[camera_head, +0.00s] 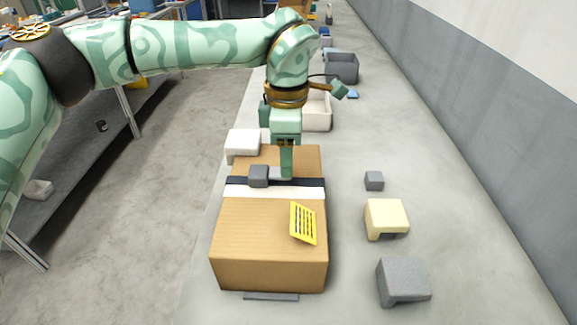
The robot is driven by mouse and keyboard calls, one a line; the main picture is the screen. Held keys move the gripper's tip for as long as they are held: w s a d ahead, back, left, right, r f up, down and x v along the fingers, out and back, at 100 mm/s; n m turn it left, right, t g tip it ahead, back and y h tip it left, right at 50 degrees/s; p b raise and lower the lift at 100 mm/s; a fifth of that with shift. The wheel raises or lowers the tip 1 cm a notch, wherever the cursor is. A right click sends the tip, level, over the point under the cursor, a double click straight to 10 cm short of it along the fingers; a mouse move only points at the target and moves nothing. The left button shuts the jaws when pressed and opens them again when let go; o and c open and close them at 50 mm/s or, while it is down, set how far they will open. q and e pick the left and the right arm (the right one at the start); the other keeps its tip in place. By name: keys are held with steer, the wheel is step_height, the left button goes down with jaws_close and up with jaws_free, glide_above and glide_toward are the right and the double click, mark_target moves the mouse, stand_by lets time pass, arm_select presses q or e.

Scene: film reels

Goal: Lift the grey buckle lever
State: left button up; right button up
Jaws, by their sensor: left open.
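A cardboard box (262,236) stands on the grey bench, with a black strap (311,184) and a white band (311,193) across its top. The grey buckle (258,176) sits on the black strap, with a lighter flat lever part (279,173) at its right side. My left gripper (286,176) points down over the box, its fingertips at the right end of the buckle. It is open, and I cannot tell whether it touches the lever. My right gripper does not show.
A yellow label (303,223) lies on the box top. To the right are a small grey cube (374,180), a cream block (386,218) and a grey block (403,281). A white block (243,145), a white bin (317,111) and a grey bin (342,67) stand behind. A wall bounds the right.

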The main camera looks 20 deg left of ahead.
arm_select(q)
steer(key=shift+f, duration=1.35)
steer(key=c, duration=1)
